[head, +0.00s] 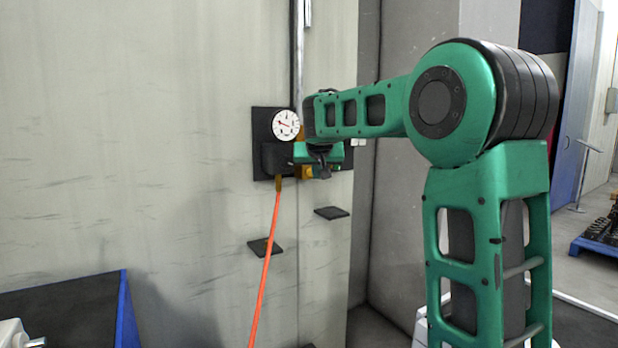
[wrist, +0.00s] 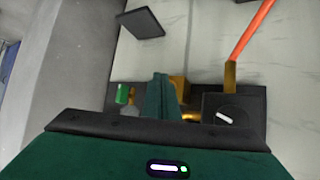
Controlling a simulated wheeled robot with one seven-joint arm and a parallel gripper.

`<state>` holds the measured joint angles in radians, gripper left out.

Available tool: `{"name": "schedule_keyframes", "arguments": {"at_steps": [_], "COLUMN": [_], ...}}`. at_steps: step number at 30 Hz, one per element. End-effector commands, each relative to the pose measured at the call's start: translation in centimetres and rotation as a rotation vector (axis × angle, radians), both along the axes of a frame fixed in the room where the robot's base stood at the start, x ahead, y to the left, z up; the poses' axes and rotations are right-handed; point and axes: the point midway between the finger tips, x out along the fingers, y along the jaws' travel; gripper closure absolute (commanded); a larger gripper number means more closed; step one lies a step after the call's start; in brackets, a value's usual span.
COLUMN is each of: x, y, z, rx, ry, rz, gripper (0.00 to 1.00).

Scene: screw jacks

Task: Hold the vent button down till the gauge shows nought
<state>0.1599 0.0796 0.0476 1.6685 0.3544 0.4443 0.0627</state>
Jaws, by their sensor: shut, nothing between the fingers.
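The gauge (head: 285,124) is a white round dial with a red needle on a black wall panel (head: 262,118). The needle lies slantwise across the dial; its figures are too small to read. My gripper (head: 322,172) is at the panel, right of and below the gauge. In the wrist view my gripper (wrist: 160,77) is shut and empty, in front of a brass block (wrist: 180,90). A small green cylinder with a brass end (wrist: 124,95) is left of the fingers there. I cannot tell which part is the vent button, or whether the fingers touch anything.
An orange hose (head: 265,260) hangs from a brass fitting on the panel. A black box with a white-marked knob (wrist: 224,117) is beside the fingers. Two dark plates (head: 265,247) (head: 331,213) stick out of the wall below. A blue-edged bin (head: 126,305) stands at lower left.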

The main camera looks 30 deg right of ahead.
Motion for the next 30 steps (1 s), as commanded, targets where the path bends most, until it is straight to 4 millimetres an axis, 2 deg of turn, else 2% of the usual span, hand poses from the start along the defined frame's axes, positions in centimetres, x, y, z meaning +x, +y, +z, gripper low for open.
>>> {"name": "schedule_keyframes", "arguments": {"at_steps": [30], "x": [0.89], "y": [-0.01], "z": [0.13], "rx": [0.000], "ry": [0.000], "rz": [0.000], "gripper": [1.00]}}
